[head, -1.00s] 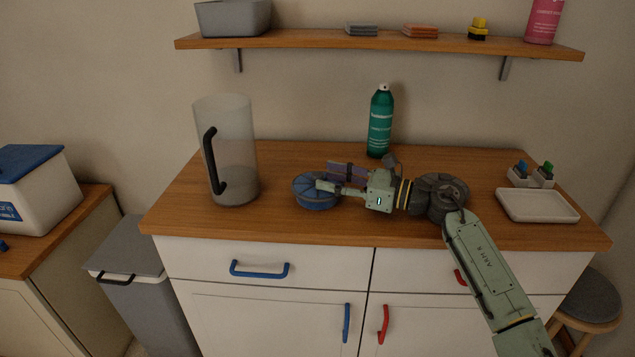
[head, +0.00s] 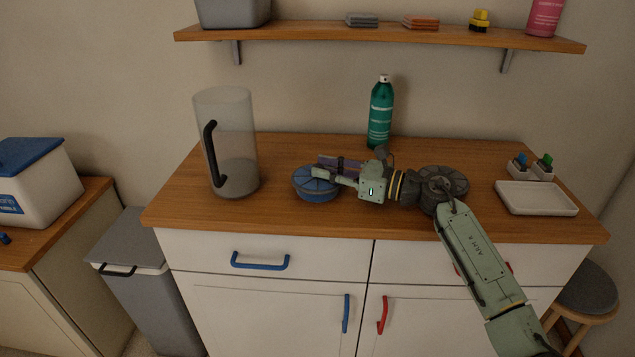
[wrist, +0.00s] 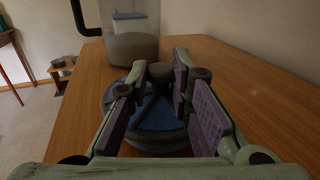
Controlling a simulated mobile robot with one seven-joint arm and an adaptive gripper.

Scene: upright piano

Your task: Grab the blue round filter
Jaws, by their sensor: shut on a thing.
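The blue round filter (head: 316,191) lies flat on the wooden counter, right of the clear pitcher. My gripper (head: 323,172) reaches over it from the right and is shut on its raised middle. In the wrist view the filter (wrist: 153,137) shows between and below the purple-padded fingers of my gripper (wrist: 161,76), with a dark knob between the fingertips. The fingers hide part of the filter's top. I see no gap between the filter and the counter.
The clear pitcher (head: 237,130) with a black handle stands close at left. A green spray can (head: 380,115) stands behind. A dark round ribbed thing (head: 452,179) lies behind my arm. A white tray (head: 536,198) is at right. A shelf (head: 340,33) hangs above.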

